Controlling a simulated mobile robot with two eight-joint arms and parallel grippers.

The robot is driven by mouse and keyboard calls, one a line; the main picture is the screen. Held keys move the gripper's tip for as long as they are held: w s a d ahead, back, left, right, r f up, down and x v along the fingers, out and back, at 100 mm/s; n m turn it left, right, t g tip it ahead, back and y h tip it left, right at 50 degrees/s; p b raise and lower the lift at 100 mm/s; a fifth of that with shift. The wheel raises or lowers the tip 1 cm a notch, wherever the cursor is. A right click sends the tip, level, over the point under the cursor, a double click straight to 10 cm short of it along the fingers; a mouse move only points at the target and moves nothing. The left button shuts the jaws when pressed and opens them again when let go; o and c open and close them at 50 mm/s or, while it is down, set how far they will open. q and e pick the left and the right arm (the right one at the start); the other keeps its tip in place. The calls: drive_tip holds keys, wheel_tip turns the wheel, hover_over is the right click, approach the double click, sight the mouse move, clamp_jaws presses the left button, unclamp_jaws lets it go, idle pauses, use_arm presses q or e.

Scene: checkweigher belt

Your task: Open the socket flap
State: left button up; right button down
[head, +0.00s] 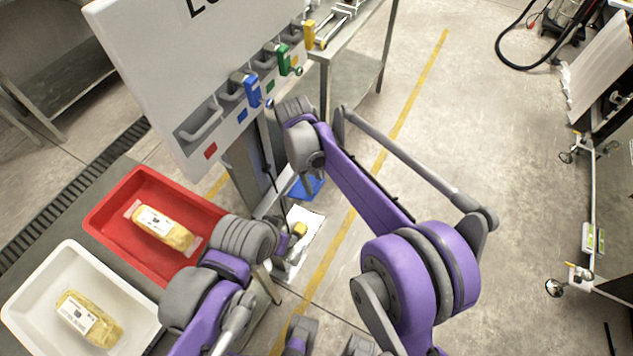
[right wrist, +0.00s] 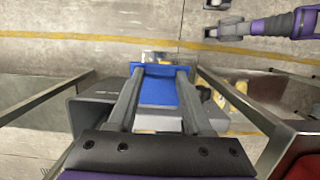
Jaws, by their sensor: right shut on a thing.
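In the right wrist view my right gripper (right wrist: 160,75) is shut on a blue flap (right wrist: 157,91), with one finger along each side of it. The flap sits by a grey housing (right wrist: 100,112). In the head view a small piece of blue (head: 306,187) shows below my right wrist, beside the column; it looks like the same flap. My right fingers are hidden there behind the wrist. How far the flap is open, and the socket itself, I cannot make out. My left arm reaches in at the lower left of the head view; its fingers are hidden.
A white panel (head: 150,70) with coloured handles stands above the column. A red tray (head: 110,215) and a white tray (head: 25,290), each with a yellow pack, rest on the left table. A steel table (head: 345,60) stands behind.

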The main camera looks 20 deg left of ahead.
drive_tip(key=shift+a, duration=0.45)
drive_tip(key=c, duration=0.6)
unclamp_jaws()
drive_tip(key=shift+c, duration=0.2)
drive_tip(key=o, duration=0.3)
drive_tip(key=shift+a, duration=0.15)
drive_tip(key=shift+d, duration=0.2)
